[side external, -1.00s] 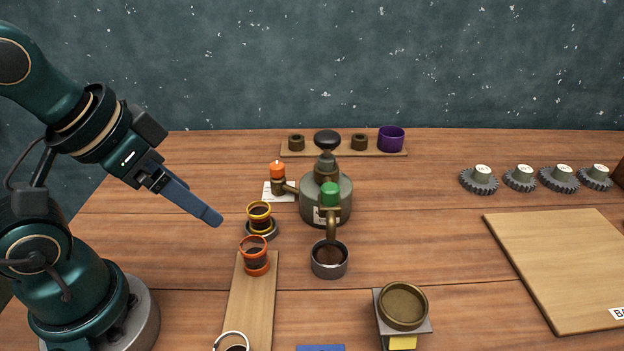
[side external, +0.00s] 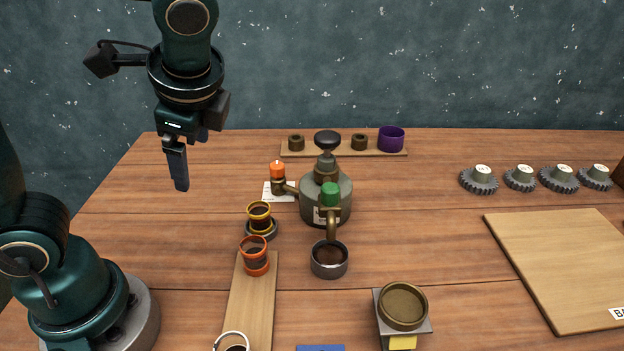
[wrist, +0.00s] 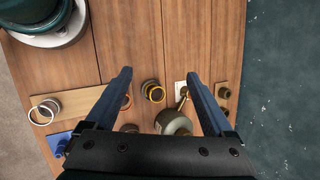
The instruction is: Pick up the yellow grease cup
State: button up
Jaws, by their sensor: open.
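The yellow grease cup (side external: 259,211) is a dark cup with yellow rims. It stands upright on a small grey round base (side external: 263,231), left of the grey oil pot with the green-capped spout. My gripper (side external: 181,188) hangs pointing down above the table, up and left of the cup in the side view, and is empty. In the wrist view my gripper (wrist: 159,72) is open, its two blue fingers wide apart. The yellow cup (wrist: 154,92) shows in the gap between them, well below the fingertips.
An orange cup (side external: 255,262) stands close in front on a wooden strip (side external: 252,310), with a white-rimmed cup (side external: 231,342) further forward. The pot (side external: 338,196) and its orange-capped arm (side external: 278,171) are close on the right. A back rack holds a purple cup (side external: 391,139).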

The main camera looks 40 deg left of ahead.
jog(key=w+d+f+m+y, duration=0.2)
jog(key=w+d+m+y, duration=0.1)
jog(key=w+m, duration=0.1)
jog(key=m+t+y, duration=0.3)
jog(key=m+y, duration=0.1)
jog(key=m, duration=0.3)
send_near(262, 214)
jog(key=shift+w+r, duration=0.1)
jog(key=shift+r, duration=0.05)
jog(key=x, duration=1.1)
jog(key=shift+a+f, duration=0.25)
jog(key=shift+a, duration=0.05)
grip_shut()
